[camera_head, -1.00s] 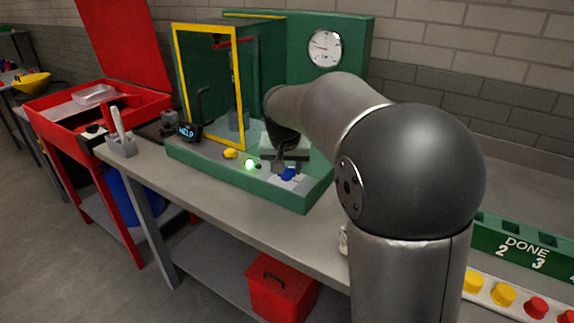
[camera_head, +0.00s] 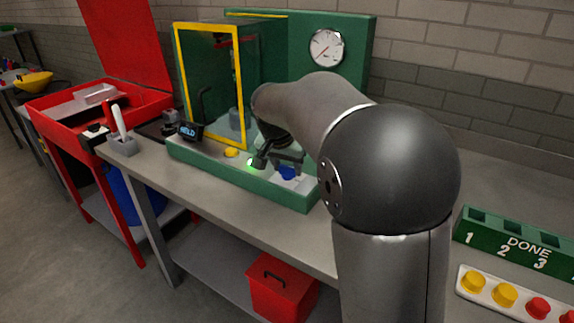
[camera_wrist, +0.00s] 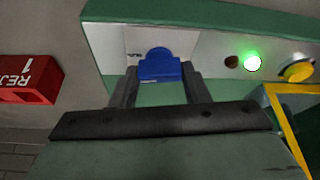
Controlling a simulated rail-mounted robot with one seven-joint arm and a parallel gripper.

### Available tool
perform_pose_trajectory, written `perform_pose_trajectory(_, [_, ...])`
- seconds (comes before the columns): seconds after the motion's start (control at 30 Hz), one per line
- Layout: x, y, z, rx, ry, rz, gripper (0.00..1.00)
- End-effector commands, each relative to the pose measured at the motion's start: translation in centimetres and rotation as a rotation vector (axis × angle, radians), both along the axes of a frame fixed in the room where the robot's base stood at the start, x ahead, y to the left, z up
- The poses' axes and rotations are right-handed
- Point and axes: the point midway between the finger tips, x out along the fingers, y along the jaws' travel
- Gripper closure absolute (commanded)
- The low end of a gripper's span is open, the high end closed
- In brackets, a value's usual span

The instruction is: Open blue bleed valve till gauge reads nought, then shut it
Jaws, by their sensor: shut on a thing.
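The blue bleed valve (camera_head: 288,173) sits on the sloped front panel of the green rig. In the wrist view its blue knob (camera_wrist: 160,66) lies between the two fingers of my gripper (camera_wrist: 162,75), which is shut on it. In the head view my gripper (camera_head: 287,165) reaches down to the valve, with the wrist turned and partly covering the panel. The round white gauge (camera_head: 326,48) is on the green back panel; its needle appears to point to the lower left, but its numbers are too small to read.
A lit green lamp (camera_wrist: 252,63) and a yellow button (camera_wrist: 298,70) are beside the valve. A yellow-framed guard (camera_head: 211,85) stands behind. A small display (camera_head: 189,131) is at the left. A red REJ box (camera_wrist: 30,80) shows in the wrist view.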

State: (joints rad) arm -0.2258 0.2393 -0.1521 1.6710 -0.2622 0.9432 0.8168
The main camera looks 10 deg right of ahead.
Motion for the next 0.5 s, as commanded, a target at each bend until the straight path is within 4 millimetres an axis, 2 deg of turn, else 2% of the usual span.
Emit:
perform_pose_trajectory(0.07, [0.02,0.05,0.08,0.001,-0.002,0.001,0.81])
perform_pose_trajectory(0.1, [0.02,0.05,0.08,0.001,-0.002,0.001,0.55])
perform_pose_trajectory(0.17, [0.01,0.04,0.08,0.001,-0.002,0.001,0.39])
perform_pose_trajectory(0.2, [0.02,0.04,0.07,0.001,-0.002,0.001,0.36])
perform_pose_trajectory(0.5, [-0.05,0.07,0.23,0.000,0.000,0.001,0.36])
